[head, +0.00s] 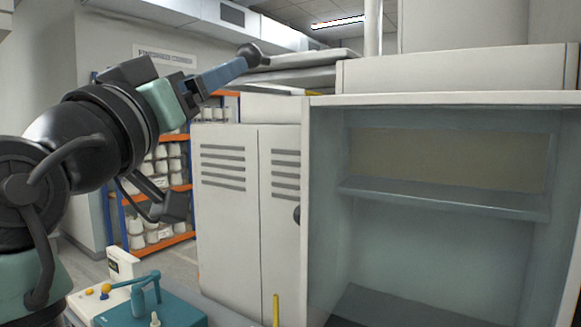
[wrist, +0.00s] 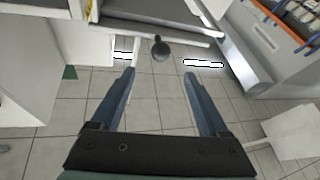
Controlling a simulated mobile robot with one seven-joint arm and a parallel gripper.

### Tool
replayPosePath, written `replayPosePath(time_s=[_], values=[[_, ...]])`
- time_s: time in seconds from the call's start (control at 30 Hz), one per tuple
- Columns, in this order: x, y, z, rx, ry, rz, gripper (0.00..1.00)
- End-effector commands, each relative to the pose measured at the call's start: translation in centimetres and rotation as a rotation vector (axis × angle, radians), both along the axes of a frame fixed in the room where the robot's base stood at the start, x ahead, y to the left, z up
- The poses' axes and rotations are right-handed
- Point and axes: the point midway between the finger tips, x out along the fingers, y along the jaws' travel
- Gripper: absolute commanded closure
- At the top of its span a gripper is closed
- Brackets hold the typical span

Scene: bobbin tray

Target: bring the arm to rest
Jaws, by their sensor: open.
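My gripper (head: 238,68) is raised at the upper left of the head view, at the end of my bent arm, with its blue fingers pointing up and to the right. In the wrist view my gripper (wrist: 159,73) has its two blue fingers well apart, with nothing held between them. A dark round knob (head: 254,54) shows just past the fingertips in the head view. A similar dark knob (wrist: 160,48) shows beyond the fingers in the wrist view; whether it touches them I cannot tell.
A white locker (head: 228,220) and an open-fronted cabinet (head: 440,100) fill the middle and right. A teal device (head: 150,303) stands at the lower left beneath my arm. An orange and blue shelf (head: 165,240) with white cones is behind. Tiled surface (wrist: 80,110) fills much of the wrist view.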

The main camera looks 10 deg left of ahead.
Motion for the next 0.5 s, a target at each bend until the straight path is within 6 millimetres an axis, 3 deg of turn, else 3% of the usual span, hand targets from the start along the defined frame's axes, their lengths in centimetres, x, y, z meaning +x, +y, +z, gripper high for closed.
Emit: replayPosePath(time_s=[0.13, 0.23, 0.4, 0.5], values=[[0.1, -2.8, -1.3, 0.021, -0.036, 0.032, 0.22], [-0.9, -6.6, -2.5, 0.053, -0.106, 0.081, 0.22], [-5.7, -13.1, -3.7, 0.109, -0.264, 0.162, 0.22], [-9.0, -15.6, -3.9, 0.129, -0.348, 0.193, 0.22]])
